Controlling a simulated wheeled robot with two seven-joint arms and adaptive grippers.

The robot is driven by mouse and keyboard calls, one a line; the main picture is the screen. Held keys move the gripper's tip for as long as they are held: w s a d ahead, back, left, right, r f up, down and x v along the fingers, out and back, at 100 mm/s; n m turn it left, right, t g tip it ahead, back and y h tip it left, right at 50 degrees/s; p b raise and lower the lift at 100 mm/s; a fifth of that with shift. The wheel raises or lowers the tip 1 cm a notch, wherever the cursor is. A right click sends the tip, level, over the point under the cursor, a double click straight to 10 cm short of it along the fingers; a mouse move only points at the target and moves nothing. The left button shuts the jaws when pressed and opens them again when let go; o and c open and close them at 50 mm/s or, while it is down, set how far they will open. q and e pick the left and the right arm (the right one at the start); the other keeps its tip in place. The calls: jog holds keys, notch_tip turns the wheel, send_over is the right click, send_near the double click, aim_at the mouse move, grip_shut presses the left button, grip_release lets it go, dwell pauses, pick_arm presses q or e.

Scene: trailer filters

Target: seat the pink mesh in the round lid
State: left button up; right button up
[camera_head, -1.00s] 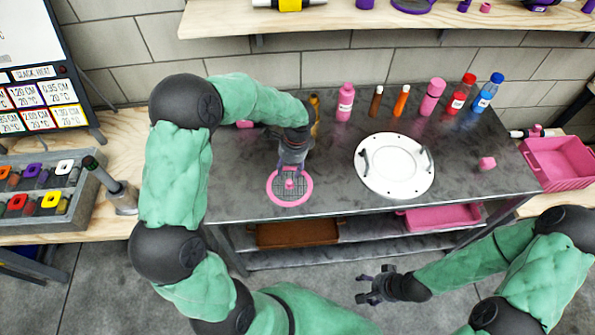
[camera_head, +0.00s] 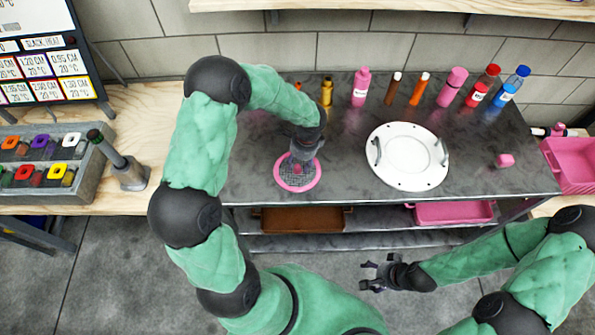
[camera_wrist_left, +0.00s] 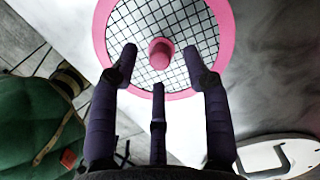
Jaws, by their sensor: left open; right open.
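The pink mesh (camera_head: 296,187), a round grid with a pink rim and a central pink knob, lies flat on the dark table near its front left. My left gripper (camera_head: 299,167) is right above it, pointing down. In the left wrist view, its open fingers (camera_wrist_left: 160,62) spread around the pink knob (camera_wrist_left: 161,53) without visibly closing on it; the mesh rim (camera_wrist_left: 227,35) shows beyond. The round lid (camera_head: 408,157), white with two handles, lies to the right of the mesh; its edge shows in the left wrist view (camera_wrist_left: 292,146). My right gripper (camera_head: 374,274) is open and empty, in front of the table.
Several bottles (camera_head: 452,87) stand along the table's back. A small pink block (camera_head: 505,160) lies right of the lid. A pink bin (camera_head: 572,165) is at far right. Trays (camera_head: 303,219) sit on the shelf below. The table between mesh and lid is clear.

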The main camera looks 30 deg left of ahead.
pick_arm(q)
notch_tip(320, 180, down, 2)
jog(key=shift+a+f, duration=0.1)
jog(key=shift+a, duration=0.05)
grip_shut()
dwell(0.3)
